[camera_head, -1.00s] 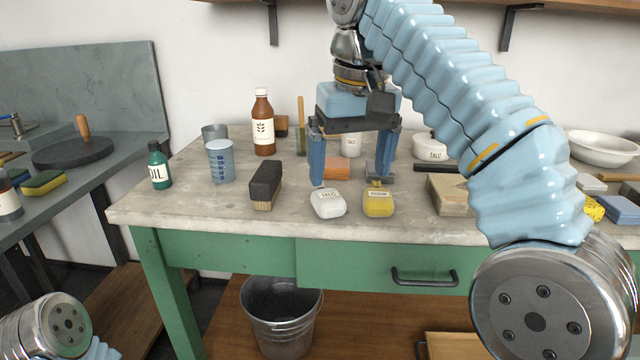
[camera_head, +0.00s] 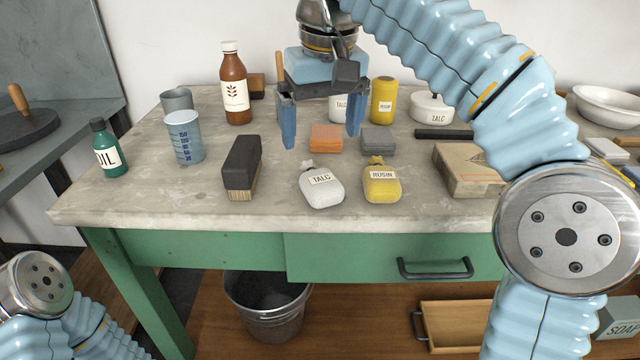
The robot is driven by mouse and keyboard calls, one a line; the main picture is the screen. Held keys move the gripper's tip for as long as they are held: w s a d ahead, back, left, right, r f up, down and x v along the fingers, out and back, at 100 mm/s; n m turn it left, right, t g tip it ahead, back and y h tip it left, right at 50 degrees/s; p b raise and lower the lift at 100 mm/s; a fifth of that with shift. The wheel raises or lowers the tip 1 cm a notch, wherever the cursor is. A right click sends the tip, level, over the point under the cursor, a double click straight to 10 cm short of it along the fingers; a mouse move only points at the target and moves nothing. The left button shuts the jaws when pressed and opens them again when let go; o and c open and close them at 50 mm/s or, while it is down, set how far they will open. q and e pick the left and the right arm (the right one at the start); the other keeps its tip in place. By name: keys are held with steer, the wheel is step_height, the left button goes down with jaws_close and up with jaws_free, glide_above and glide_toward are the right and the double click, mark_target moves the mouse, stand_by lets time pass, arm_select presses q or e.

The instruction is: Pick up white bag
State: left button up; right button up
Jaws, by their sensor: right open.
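The white bag (camera_head: 322,187), labelled TALC, lies on the worktop near its front edge, just left of a yellow bag (camera_head: 382,182) labelled ROSIN. My right gripper (camera_head: 321,138) is open, its two blue fingers pointing down above the table. It is empty and appears above and behind the white bag, apart from it. My left gripper is not in view; only part of my left arm shows at the lower left.
A black brush (camera_head: 241,168) stands left of the white bag. Behind the bags are an orange block (camera_head: 326,139) and a grey block (camera_head: 378,140). Bare worktop surrounds the bags in front.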

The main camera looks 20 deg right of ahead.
mark_target(318, 173)
steer(key=f, duration=0.3)
steer(key=w+f, duration=0.1)
steer(key=f, duration=0.5)
steer(key=shift+w+a+f, duration=0.1)
steer(key=shift+w+f, duration=0.3)
steer(key=c, duration=1.1)
